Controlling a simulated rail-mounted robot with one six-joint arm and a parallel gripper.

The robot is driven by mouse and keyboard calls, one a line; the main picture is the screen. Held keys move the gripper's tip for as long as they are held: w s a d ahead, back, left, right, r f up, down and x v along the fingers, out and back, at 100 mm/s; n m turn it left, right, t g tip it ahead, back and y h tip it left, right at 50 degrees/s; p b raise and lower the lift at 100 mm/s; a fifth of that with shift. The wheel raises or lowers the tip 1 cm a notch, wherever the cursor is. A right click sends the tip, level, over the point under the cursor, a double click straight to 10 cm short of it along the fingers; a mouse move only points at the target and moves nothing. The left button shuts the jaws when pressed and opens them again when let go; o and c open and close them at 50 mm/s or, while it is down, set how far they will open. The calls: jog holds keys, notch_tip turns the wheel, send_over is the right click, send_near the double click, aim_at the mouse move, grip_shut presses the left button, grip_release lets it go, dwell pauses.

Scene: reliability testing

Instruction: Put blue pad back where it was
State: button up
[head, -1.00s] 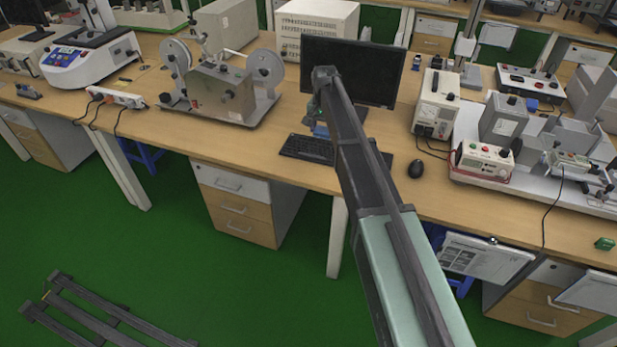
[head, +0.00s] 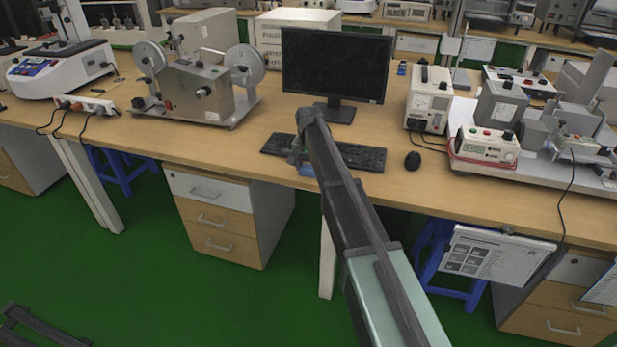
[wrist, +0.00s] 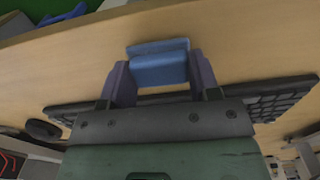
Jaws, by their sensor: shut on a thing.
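The blue pad (wrist: 158,64) is held between the two fingers of my gripper (wrist: 160,80) in the wrist view. The gripper is shut on it, over the wooden table near its edge. In the head view a small part of the blue pad (head: 307,170) shows beside the arm's end, in front of the keyboard. My gripper (head: 298,158) is mostly hidden behind my arm there. Whether the pad touches the table cannot be told.
A black keyboard (head: 360,156) lies near the pad, with a monitor (head: 336,66) behind it. A mouse (head: 413,160) lies to the right. A reel machine (head: 200,88) stands left, and a meter box (head: 429,98) stands right. Bare table (head: 230,146) lies left of the keyboard.

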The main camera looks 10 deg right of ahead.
aim_at(309, 167)
jog(key=shift+p, duration=0.3)
jog(key=shift+f, duration=0.3)
jog(key=o, duration=0.8)
jog(key=shift+o, duration=0.2)
jog(key=shift+r, duration=0.1)
notch_tip(309, 167, up, 13)
jog(key=p, duration=1.2)
jog(key=s+r+n+p, duration=0.2)
jog(key=s+n, duration=0.3)
jog(key=s, duration=3)
jog(key=shift+s+r+n+p, duration=0.15)
jog(key=shift+s+n+p, duration=0.2)
jog(key=shift+p, duration=0.15)
